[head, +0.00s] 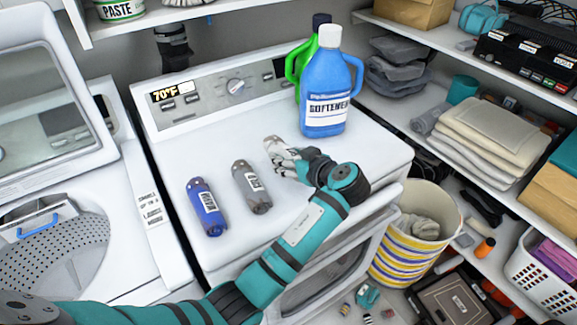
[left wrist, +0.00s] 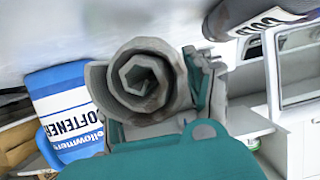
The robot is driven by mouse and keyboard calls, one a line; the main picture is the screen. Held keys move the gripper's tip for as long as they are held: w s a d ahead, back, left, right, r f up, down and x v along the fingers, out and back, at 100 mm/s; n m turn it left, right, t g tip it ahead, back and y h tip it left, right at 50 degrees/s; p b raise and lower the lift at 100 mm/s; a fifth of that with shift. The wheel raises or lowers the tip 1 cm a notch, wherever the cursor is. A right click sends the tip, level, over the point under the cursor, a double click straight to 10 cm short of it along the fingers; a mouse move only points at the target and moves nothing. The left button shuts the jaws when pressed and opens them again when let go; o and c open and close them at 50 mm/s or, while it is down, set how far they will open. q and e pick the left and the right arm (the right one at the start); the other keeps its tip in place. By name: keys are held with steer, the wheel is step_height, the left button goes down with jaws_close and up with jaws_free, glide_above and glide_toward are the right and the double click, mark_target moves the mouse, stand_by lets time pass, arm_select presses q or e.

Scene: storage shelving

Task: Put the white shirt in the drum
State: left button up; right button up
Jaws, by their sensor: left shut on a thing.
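The white shirt (head: 273,146) is a tight roll, partly covered by my left gripper (head: 284,158) on or just above the dryer top. In the left wrist view the rolled shirt (left wrist: 147,82) shows its spiral end between the fingers of my left gripper (left wrist: 150,100), which is shut on it. Whether the roll still touches the surface I cannot tell. A perforated grey drum (head: 62,262) lies in the open top-loading washer at the left; it looks empty where I see it. My right gripper is not in view.
A grey roll (head: 251,188) and a blue roll (head: 205,207) lie left of the white one. A blue softener bottle (head: 329,92) stands behind it. The washer's lid (head: 45,95) is raised. A striped basket (head: 410,237) stands at the right.

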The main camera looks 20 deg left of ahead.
arm_select(q)
step_height(320, 180, down, 4)
steer(key=shift+r, duration=0.15)
steer(key=shift+f, duration=0.25)
steer(key=o, duration=1.3)
steer(key=shift+r, duration=0.1)
steer(key=shift+c, duration=0.2)
